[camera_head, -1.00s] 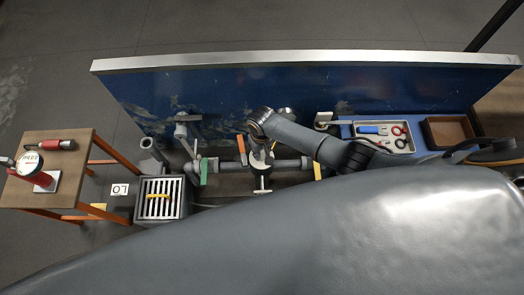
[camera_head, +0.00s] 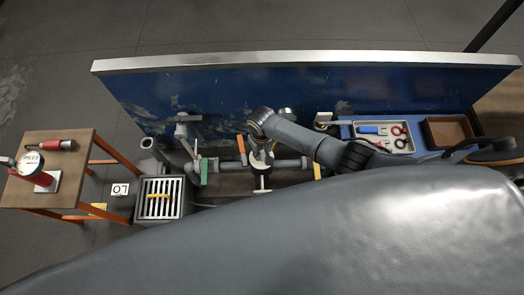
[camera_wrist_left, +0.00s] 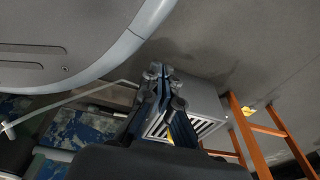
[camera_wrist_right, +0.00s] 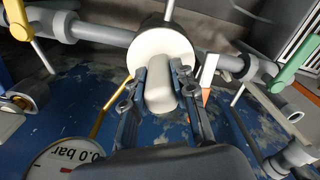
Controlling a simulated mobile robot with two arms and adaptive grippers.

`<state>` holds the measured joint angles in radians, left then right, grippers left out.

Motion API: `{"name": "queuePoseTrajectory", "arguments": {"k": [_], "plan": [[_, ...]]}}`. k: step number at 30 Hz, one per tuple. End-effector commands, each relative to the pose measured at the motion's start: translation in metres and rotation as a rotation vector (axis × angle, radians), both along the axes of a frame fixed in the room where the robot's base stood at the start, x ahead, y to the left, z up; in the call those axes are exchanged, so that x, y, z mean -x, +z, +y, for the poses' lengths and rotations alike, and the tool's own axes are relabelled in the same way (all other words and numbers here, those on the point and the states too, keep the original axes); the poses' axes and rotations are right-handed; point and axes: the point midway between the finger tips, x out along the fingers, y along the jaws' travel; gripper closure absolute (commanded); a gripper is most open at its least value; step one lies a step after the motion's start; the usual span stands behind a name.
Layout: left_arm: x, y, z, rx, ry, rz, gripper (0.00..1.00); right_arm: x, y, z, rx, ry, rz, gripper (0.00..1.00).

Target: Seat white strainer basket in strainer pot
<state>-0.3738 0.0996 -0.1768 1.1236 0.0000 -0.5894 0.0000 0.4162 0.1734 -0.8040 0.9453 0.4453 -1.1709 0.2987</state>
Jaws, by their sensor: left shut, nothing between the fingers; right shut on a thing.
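In the right wrist view, my right gripper (camera_wrist_right: 160,84) is shut on the rounded white body of the strainer basket (camera_wrist_right: 160,97). A wide white disc (camera_wrist_right: 150,45) lies right behind the held piece; I cannot tell whether it is part of the basket or the pot's rim. In the head view, my right arm reaches over the strainer pot (camera_head: 262,182) on the pipe line, with white showing at its top. The arm hides part of it, so the seating depth is unclear. My left gripper (camera_wrist_left: 160,76) is shut and empty in the left wrist view, off the head view.
A grated grey box (camera_head: 160,199) stands left. A gauge (camera_wrist_right: 68,160) shows close by in the right wrist view.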

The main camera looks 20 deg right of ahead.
Motion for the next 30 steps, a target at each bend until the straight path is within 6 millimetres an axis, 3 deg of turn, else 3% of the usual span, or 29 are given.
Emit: {"name": "queuePoseTrajectory", "arguments": {"k": [3,4,7,20,26,30], "plan": [[-0.003,0.001,-0.002,0.003,0.001,-0.005,1.0,0.0,0.0,0.0,-0.001,0.0,-0.001,1.0],[-0.003,0.001,-0.003,0.004,0.0,-0.006,1.0,0.0,0.0,0.0,-0.001,0.0,-0.001,0.67],[-0.005,0.001,-0.007,0.009,0.002,-0.008,1.0,0.0,0.0,0.0,-0.001,0.0,-0.001,0.47],[0.003,0.0,-0.007,0.01,0.003,0.004,1.0,-0.001,0.006,0.0,-0.001,0.0,-0.002,0.47],[0.001,0.001,-0.007,0.009,0.003,0.002,1.0,0.0,0.031,0.0,-0.002,0.001,-0.004,0.47],[0.001,0.001,-0.007,0.009,0.002,0.001,1.0,-0.001,0.06,0.0,-0.002,0.001,-0.005,0.47]]}}
